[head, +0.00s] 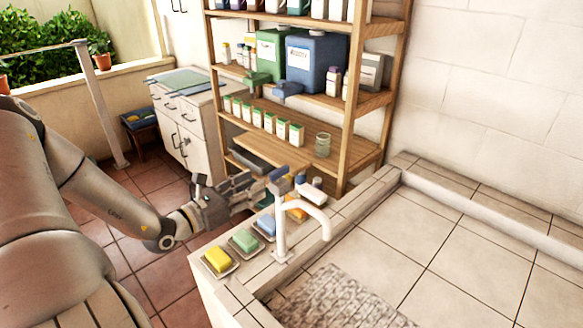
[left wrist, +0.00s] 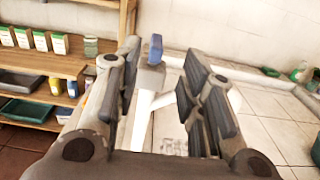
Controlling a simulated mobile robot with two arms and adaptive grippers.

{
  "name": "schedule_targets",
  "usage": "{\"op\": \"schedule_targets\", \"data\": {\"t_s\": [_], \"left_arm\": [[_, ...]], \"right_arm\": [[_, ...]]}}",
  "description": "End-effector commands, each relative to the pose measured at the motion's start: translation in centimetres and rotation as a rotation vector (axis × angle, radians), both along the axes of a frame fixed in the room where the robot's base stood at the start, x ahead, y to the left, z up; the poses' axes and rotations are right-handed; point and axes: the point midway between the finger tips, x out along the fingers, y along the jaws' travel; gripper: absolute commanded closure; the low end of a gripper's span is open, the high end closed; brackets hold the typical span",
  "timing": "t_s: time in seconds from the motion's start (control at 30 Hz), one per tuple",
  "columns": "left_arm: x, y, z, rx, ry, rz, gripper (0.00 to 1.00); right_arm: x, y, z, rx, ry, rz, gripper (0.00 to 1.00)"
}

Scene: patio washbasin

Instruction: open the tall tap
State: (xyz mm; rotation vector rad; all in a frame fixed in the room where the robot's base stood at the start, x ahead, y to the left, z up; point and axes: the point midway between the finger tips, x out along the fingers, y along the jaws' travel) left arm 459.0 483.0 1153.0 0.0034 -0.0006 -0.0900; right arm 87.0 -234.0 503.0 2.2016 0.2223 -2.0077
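The tall tap (head: 282,232) is white, stands upright on the tiled basin ledge, and its spout curves to the right over the basin. In the left wrist view, the tap (left wrist: 143,118) shows beyond and between my fingers, with a grey top and a small blue lever (left wrist: 155,48) standing up from it. My left gripper (head: 266,184) is at the height of the tap's top, coming from the left. In the left wrist view its two fingers (left wrist: 161,60) are spread apart, one on each side of the tap's top. I cannot tell whether they touch it. My right gripper is not in view.
Dishes with yellow soap (head: 217,258), green soap (head: 244,240) and blue soap (head: 265,225) line the ledge below my left arm. A wooden shelf (head: 355,150) with bottles and jugs stands behind. The tiled basin (head: 470,260) to the right is mostly clear.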

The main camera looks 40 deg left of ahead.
Motion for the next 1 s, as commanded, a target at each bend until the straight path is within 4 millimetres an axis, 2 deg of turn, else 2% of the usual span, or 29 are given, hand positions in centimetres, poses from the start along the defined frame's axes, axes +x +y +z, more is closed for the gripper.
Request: {"op": "schedule_targets", "data": {"t_s": [0.53, 0.8, 1.0], "left_arm": [[8.0, -0.5, 0.0, -0.007, -0.003, 0.007, 0.63], [9.9, -0.7, 0.0, -0.004, -0.001, 0.006, 0.63], [10.3, -0.7, -0.1, -0.002, 0.001, 0.004, 0.63]], "right_arm": [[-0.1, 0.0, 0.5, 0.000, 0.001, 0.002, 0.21], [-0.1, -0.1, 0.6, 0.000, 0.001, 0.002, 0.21], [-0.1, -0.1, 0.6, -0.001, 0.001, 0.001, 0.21]]}}
